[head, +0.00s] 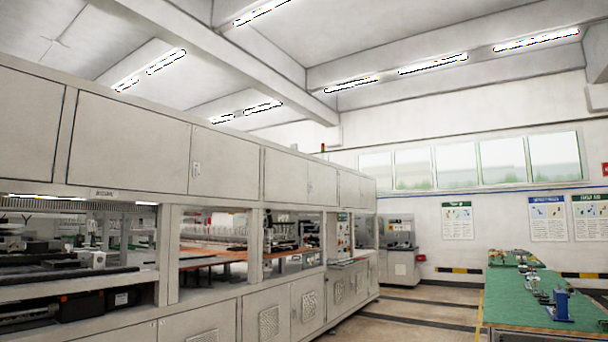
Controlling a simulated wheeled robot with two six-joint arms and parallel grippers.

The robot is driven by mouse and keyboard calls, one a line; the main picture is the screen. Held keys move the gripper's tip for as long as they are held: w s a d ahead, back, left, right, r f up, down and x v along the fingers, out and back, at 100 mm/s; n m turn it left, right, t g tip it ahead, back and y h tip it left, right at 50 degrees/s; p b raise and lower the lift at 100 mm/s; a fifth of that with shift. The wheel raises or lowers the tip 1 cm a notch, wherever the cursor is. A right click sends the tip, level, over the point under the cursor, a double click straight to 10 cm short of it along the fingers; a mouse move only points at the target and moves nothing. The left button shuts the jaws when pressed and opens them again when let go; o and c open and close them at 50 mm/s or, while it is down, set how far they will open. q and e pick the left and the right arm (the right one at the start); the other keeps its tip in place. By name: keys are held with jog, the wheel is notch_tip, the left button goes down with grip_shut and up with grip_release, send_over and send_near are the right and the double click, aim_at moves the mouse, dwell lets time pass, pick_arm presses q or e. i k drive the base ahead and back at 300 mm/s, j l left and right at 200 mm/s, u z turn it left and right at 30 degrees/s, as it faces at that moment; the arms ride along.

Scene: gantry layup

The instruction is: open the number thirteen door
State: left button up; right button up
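A long pale machine runs along the left side in the head view. Its upper row holds several closed cabinet doors, such as a large upper door (128,140) and another upper door (224,163) with a small handle. Its lower row also has closed doors, such as a vented lower door (267,318). I can read no number thirteen on any door. Neither of my grippers is in view.
A green-topped workbench (545,312) with several small tools stands at the right. A smaller machine (399,250) stands at the back wall. Open floor (425,310) lies between the long machine and the workbench. Posters hang on the back wall.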

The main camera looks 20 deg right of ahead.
aim_at(229, 165)
jog(key=z, duration=0.3)
jog(key=i+u, duration=0.15)
jog(key=i, duration=4.3)
